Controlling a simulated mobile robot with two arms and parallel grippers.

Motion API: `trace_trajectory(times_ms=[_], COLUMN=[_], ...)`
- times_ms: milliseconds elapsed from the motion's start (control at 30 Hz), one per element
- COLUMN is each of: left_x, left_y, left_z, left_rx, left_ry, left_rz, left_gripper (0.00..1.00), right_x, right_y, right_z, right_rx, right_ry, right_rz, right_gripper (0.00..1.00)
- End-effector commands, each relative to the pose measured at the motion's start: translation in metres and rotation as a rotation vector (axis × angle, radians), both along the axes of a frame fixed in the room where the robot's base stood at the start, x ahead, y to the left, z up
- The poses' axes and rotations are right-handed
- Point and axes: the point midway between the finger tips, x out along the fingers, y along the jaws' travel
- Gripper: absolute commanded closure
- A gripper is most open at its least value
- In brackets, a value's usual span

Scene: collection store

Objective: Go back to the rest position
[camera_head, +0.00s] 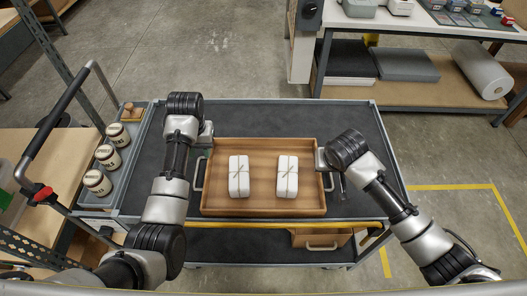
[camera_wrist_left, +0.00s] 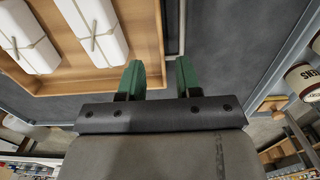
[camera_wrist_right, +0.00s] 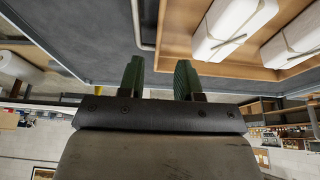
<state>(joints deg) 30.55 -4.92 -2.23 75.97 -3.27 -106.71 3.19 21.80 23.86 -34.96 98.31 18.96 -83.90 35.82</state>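A wooden tray (camera_head: 262,206) lies on the dark top of a cart, with a metal handle at each side. Two white tied packages (camera_head: 238,177) (camera_head: 287,177) lie side by side in it. My left gripper (camera_head: 206,138) is beside the tray's left side near its far corner. In the left wrist view its green fingers (camera_wrist_left: 159,78) are apart with nothing held. My right gripper (camera_head: 321,160) is at the tray's right side, by the right handle. In the right wrist view its fingers (camera_wrist_right: 160,80) are apart and empty; whether they touch the tray is unclear.
Several labelled jars (camera_head: 111,157) stand in the cart's grey side bin at the left. A push handle (camera_head: 60,115) rises at the left. A workbench (camera_head: 430,25) with a lower shelf stands at the back right. Concrete floor is open behind the cart.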

Motion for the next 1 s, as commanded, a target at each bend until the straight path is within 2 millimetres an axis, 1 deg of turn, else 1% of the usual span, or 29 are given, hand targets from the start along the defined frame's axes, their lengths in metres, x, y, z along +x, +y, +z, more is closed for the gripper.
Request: trace_trajectory(times_ms=[33, 167, 633, 733, 767, 867, 967, 1000], left_x=[0.0, 0.0, 0.0, -0.004, -0.007, -0.028, -0.064, -0.082], left_y=[0.0, 0.0, 0.0, 0.002, 0.003, 0.009, 0.019, 0.023], left_z=[0.0, 0.0, 0.0, -0.003, -0.006, -0.02, -0.038, -0.044], left_rx=[0.0, 0.0, 0.0, 0.001, 0.002, 0.008, 0.017, 0.022], left_ry=[0.0, 0.0, 0.0, -0.002, -0.005, -0.025, -0.062, -0.08], left_rz=[0.0, 0.0, 0.0, 0.001, 0.001, 0.001, -0.004, -0.008], left_gripper=[0.66, 0.66, 0.66, 0.66, 0.66, 0.66, 0.66, 0.66], right_x=[-0.002, -0.004, -0.004, -0.008, -0.011, -0.032, -0.066, -0.081], right_y=[0.0, 0.0, 0.0, 0.002, 0.003, 0.012, 0.021, 0.023], right_z=[0.004, 0.009, 0.009, 0.007, 0.006, 0.0, -0.006, -0.007], right_rx=[0.0, 0.0, -0.001, 0.003, 0.005, 0.021, 0.044, 0.052], right_ry=[-0.001, 0.0, 0.0, 0.003, 0.005, 0.013, 0.022, 0.024], right_rz=[0.0, 0.0, 0.0, 0.007, 0.013, 0.048, 0.097, 0.116], right_gripper=[0.66, 0.66, 0.66, 0.66, 0.66, 0.66, 0.66, 0.66])
